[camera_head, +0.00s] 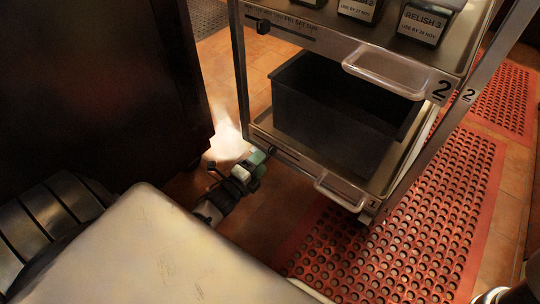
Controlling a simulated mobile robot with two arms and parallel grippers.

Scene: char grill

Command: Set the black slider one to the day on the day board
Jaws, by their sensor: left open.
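The lower shelf of the metal rack carries a day strip (291,161) along its front edge, low down, with a small dark slider (271,150) near its left end. My left gripper (250,166) is at the left end of this strip, its pale and green fingertips close to the slider. It is open. I cannot tell whether it touches the slider. The upper shelf has its own day strip (300,37) with printed day names and a black slider (263,27) at its left end. My right gripper is not in view.
A black bin (335,125) stands on the lower shelf. Clear handles (385,72) stick out from the shelf fronts. Relish tubs (425,22) sit on the upper shelf. A dark cabinet (100,80) stands at left. A red perforated mat (400,240) covers the floor at right.

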